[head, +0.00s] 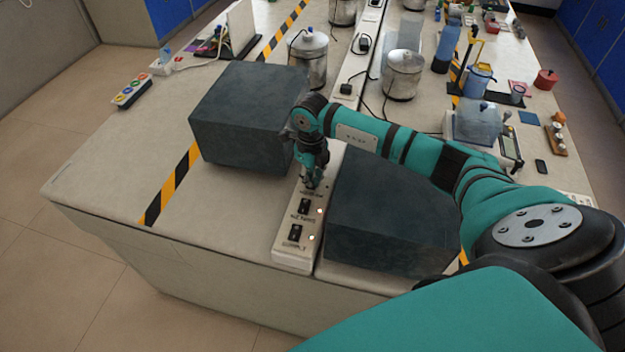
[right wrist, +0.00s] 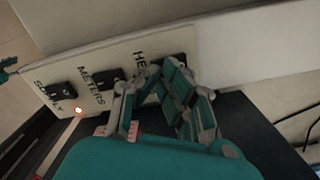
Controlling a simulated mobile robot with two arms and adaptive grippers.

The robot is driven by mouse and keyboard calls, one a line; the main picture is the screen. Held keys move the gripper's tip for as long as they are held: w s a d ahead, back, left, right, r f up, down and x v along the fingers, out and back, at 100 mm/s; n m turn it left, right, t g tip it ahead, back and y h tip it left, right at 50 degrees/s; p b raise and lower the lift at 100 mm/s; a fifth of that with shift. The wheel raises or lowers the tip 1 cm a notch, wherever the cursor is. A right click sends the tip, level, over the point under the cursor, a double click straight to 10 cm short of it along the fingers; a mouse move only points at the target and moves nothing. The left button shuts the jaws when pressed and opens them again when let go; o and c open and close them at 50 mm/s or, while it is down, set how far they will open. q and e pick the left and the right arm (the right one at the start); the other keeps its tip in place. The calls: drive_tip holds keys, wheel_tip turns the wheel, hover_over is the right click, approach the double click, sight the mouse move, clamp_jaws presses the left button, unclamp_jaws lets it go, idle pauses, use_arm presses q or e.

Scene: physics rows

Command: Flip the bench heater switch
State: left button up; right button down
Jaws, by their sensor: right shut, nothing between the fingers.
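A white switch strip (head: 290,258) runs along the bench top between two dark blocks. It carries a row of black rocker switches. In the right wrist view, the labels beside them read SUPPLY, METERS and a partly covered word starting HE. The supply switch (right wrist: 61,90) and meters switch (right wrist: 108,78) are in plain sight. My right gripper (head: 310,186) is shut and empty, pointing down at the strip's far switch. In the right wrist view its fingers (right wrist: 160,100) cover the heater switch, so its position is hidden. I cannot tell whether they touch it. My left gripper does not show.
A dark block (head: 235,115) stands left of the strip and another dark block (head: 385,225) right of it, leaving a narrow gap. Metal pots (head: 403,75) and cables stand farther back. A small lamp (right wrist: 79,111) glows beside the supply switch.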

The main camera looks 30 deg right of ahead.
drive_tip(key=shift+s+f+b, duration=0.1)
drive_tip(key=shift+f+b, duration=0.25)
drive_tip(key=shift+f, duration=0.15)
drive_tip(key=shift+r+p, duration=0.7)
drive_tip(key=shift+r, duration=0.2)
drive_tip(key=shift+r+p, duration=1.6)
drive_tip(key=shift+r, duration=1.05)
